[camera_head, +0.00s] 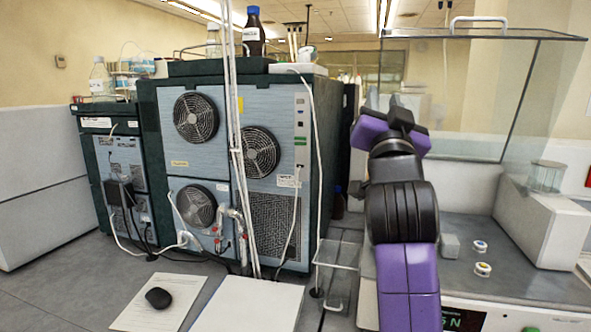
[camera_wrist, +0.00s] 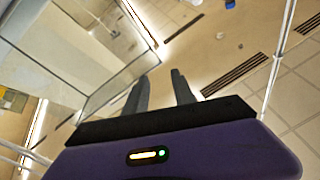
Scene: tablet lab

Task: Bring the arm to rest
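My arm is purple and black and rises at the right of the head view, in front of the machine bench. My gripper (camera_head: 402,112) is at its top end, raised above the bench and seen from behind. In the wrist view my gripper (camera_wrist: 160,92) points up toward the ceiling. Its two grey fingers stand apart with nothing between them. The gripper touches nothing that I can see.
A dark green instrument with fans (camera_head: 230,140) stands left of my arm. A clear raised cover (camera_head: 470,95) is close at the right. A mouse (camera_head: 158,298) lies at the front left.

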